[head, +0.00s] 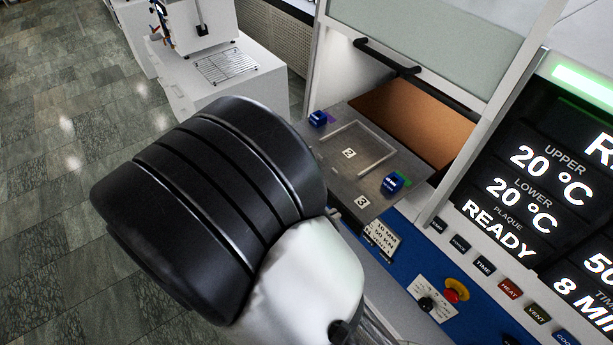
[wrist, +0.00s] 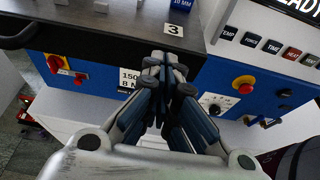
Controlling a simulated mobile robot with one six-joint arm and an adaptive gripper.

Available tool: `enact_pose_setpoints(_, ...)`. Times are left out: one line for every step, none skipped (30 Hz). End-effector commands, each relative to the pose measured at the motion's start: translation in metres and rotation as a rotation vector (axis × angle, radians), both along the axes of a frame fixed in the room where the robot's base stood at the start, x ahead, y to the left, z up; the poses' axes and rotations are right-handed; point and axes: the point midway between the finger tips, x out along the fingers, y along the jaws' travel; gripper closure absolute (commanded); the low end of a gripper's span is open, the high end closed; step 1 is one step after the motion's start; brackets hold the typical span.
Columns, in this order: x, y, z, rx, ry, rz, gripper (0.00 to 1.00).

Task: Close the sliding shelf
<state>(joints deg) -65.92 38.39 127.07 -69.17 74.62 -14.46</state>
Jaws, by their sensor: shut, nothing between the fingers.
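The sliding shelf (head: 328,163) is a grey metal plate pulled out of the press opening. It carries a thin square frame (head: 375,138), two blue blocks and labels 2 and 3. In the wrist view the shelf's dark front edge (wrist: 100,42) runs across the top, with a black handle (wrist: 18,36) at the left. My gripper (wrist: 164,62) has its fingers together, empty, with the tips at the shelf's front edge just below label 3. I cannot tell whether they touch it. In the head view my arm hides the gripper and the shelf's near left part.
The press's blue control panel (head: 405,262) has a red emergency knob (head: 456,290) and a row of buttons below the display. A raised glass door (head: 430,40) with a black handle hangs above the opening. A white bench (head: 215,85) stands behind left. Tiled floor at left is free.

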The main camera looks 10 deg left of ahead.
Motion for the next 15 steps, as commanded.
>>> enact_pose_setpoints(0.001, -0.001, 0.000, 0.000, 0.000, -0.001, 1.00)
enact_pose_setpoints(0.001, -0.001, 0.000, 0.000, 0.000, -0.001, 1.00)
enact_pose_setpoints(0.003, -0.002, 0.000, 0.000, 0.000, -0.001, 1.00)
enact_pose_setpoints(0.004, -0.004, 0.000, 0.000, 0.000, -0.001, 1.00)
enact_pose_setpoints(0.006, -0.005, 0.000, 0.000, 0.000, -0.001, 1.00)
enact_pose_setpoints(0.008, -0.007, 0.000, 0.000, 0.000, -0.002, 1.00)
enact_pose_setpoints(0.009, -0.008, 0.000, 0.000, 0.000, -0.002, 1.00)
enact_pose_setpoints(0.010, -0.009, 0.000, 0.000, 0.000, -0.002, 1.00)
enact_pose_setpoints(0.012, -0.010, 0.000, 0.000, 0.000, -0.002, 1.00)
enact_pose_setpoints(0.014, -0.011, 0.000, 0.000, 0.000, -0.001, 1.00)
enact_pose_setpoints(0.015, -0.013, 0.000, 0.000, 0.000, -0.001, 1.00)
enact_pose_setpoints(0.017, -0.014, 0.000, 0.000, 0.000, -0.001, 1.00)
enact_pose_setpoints(0.018, -0.016, 0.000, 0.001, 0.001, -0.002, 1.00)
enact_pose_setpoints(0.019, -0.017, 0.000, 0.001, 0.001, -0.002, 1.00)
enact_pose_setpoints(0.021, -0.018, 0.000, 0.001, 0.001, -0.002, 1.00)
